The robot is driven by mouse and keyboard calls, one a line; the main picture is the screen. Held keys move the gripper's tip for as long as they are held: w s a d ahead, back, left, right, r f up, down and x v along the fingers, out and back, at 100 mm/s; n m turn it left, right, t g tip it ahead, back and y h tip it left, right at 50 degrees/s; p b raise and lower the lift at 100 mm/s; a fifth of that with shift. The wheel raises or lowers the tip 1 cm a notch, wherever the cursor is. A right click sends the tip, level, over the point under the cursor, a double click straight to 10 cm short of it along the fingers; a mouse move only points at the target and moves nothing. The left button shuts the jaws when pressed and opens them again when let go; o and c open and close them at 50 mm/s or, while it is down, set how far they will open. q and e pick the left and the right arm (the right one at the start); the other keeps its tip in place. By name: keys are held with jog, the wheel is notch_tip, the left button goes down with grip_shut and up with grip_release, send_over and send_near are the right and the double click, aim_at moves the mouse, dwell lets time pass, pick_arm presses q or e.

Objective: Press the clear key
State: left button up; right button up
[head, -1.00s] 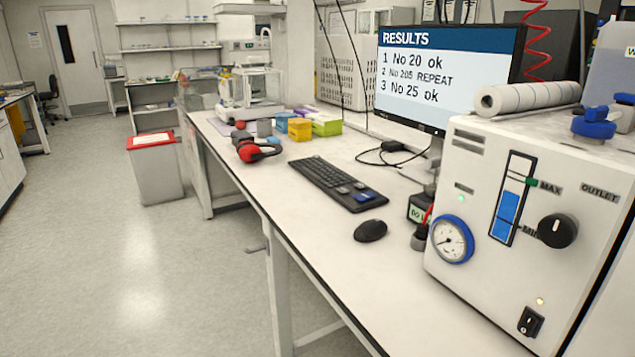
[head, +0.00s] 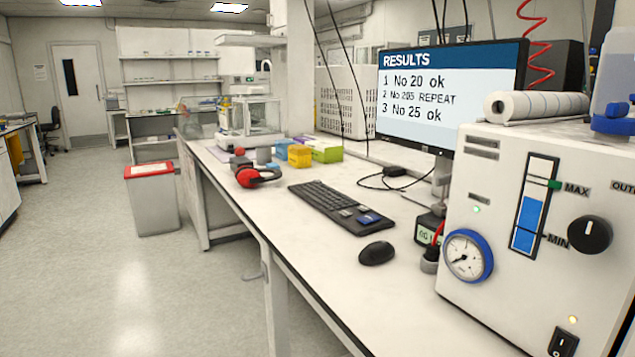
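A black keyboard (head: 325,203) lies on the white bench in front of the monitor. At its near end are a few larger keys: one blue key (head: 369,219) and grey ones beside it. I cannot read any label on them, so I cannot tell which is the clear key. The monitor (head: 450,95) shows "RESULTS" with the lines "No 20 ok", "No 205 REPEAT" and "No 25 ok". Neither of my grippers shows in the head view.
A black mouse (head: 376,253) lies near the keyboard. A white machine (head: 530,215) with gauge and knob stands at the right. Red headphones (head: 255,177) and coloured boxes (head: 300,155) lie farther back. A bin (head: 153,204) stands left of the bench (head: 310,268); the floor nearby is clear.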

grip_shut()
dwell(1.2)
